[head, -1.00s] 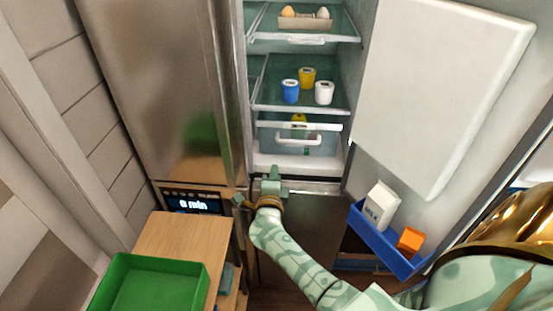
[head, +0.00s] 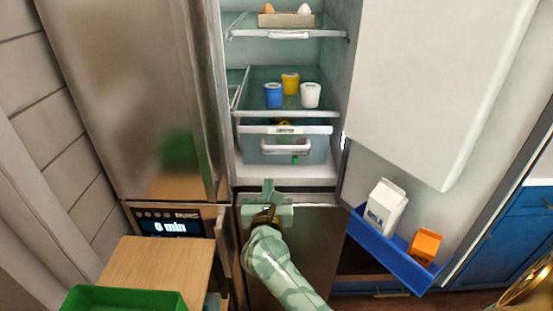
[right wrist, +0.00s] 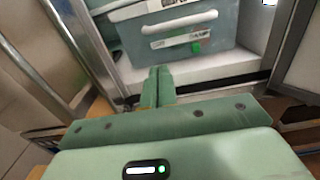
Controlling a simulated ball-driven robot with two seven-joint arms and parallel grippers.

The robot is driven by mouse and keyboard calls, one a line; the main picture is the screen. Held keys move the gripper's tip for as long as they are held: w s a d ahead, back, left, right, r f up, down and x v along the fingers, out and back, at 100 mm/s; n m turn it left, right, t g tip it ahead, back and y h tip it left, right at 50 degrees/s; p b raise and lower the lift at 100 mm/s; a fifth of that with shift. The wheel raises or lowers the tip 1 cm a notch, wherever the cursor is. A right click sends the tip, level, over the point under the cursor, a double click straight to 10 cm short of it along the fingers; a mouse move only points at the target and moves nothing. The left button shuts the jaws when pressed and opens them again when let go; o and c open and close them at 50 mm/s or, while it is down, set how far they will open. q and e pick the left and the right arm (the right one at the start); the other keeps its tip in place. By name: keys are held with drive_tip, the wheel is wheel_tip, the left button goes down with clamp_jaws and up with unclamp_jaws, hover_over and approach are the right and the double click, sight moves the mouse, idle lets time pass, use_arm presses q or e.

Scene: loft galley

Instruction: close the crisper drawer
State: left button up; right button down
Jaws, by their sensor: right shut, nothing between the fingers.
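The crisper drawer (head: 267,151) is a clear bluish bin with a white handle and a label strip, low in the open fridge, under the glass shelf. Its front stands behind the white fridge floor's front edge; how far it is pulled out I cannot tell. Something yellow and something green show inside. In the right wrist view the drawer (right wrist: 222,32) fills the top. My right gripper (head: 268,186), pale green, is shut and empty, below and in front of the drawer, apart from it. Its closed fingers (right wrist: 157,82) point toward the drawer. My left gripper is not in view.
The fridge door (head: 430,90) stands open at the right, its blue bin (head: 400,255) holding a milk carton (head: 385,205) and an orange box (head: 425,246). Cups stand on the shelf above the drawer. A wooden counter (head: 160,268) with a green tray (head: 125,299) is at lower left.

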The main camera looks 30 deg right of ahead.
drive_tip(key=b+x, duration=0.2)
drive_tip(key=x, duration=1.1)
drive_tip(key=shift+w+d+f, duration=0.1)
drive_tip(key=shift+w+d, duration=0.1)
drive_tip(key=shift+w, duration=0.05)
